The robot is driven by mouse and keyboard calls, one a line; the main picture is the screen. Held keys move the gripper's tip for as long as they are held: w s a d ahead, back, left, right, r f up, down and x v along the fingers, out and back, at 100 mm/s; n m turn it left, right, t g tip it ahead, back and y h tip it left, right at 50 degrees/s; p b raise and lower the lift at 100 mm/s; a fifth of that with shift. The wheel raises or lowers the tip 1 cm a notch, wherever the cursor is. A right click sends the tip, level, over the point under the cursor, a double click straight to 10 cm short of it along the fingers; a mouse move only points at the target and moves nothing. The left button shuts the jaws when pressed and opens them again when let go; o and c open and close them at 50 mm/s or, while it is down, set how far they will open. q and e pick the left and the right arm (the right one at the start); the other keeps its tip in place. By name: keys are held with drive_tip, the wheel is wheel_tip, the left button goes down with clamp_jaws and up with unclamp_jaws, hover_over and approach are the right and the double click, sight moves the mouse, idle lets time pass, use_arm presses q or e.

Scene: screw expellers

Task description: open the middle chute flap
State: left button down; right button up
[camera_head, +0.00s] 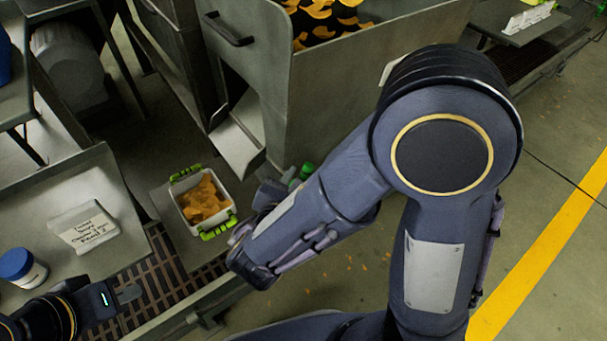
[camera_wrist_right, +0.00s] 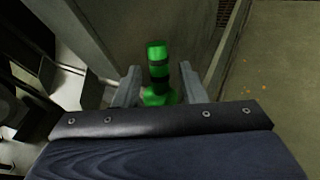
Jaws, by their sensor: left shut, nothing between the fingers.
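The grey metal machine (camera_head: 345,85) has a sloping chute (camera_head: 238,140) low on its left side. I cannot tell which part is the middle flap. A green piece with black bands (camera_wrist_right: 157,72) stands out near the machine's wall in the right wrist view. It shows partly in the head view (camera_head: 304,172) behind my right forearm. My right gripper (camera_wrist_right: 160,88) has its fingers spread, one on each side of the green piece, with visible gaps. In the head view the right forearm hides most of this gripper. My left gripper (camera_head: 128,294) is shut and empty at lower left.
A white tub with green handles (camera_head: 230,212) holds orange pieces below the chute. A table (camera_head: 118,190) at left carries a paper sign (camera_head: 84,227) and a blue-lidded jar (camera_head: 22,268). Orange pieces fill the hopper top.

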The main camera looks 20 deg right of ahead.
drive_tip(key=p+v, duration=0.1)
drive_tip(key=v, duration=0.5)
idle(0.3)
drive_tip(key=s+d+f+m+g+y, duration=0.2)
drive_tip(key=s+d+m+g+y, duration=0.1)
drive_tip(key=s+d+m+g, duration=0.35)
drive_tip(key=s+d+f+m+g+y, duration=0.1)
drive_tip(key=s+d+m+g+y, duration=0.15)
drive_tip(key=d+m+g, duration=0.55)
wheel_tip(320, 180, up, 34)
drive_tip(key=s+a+m+t+y+p, duration=0.1)
drive_tip(key=m+t+y+p, duration=0.5)
drive_tip(key=p, duration=2.3)
drive_tip(key=a+m+t, duration=0.1)
drive_tip(key=m+t, duration=0.1)
drive_tip(key=m, duration=0.5)
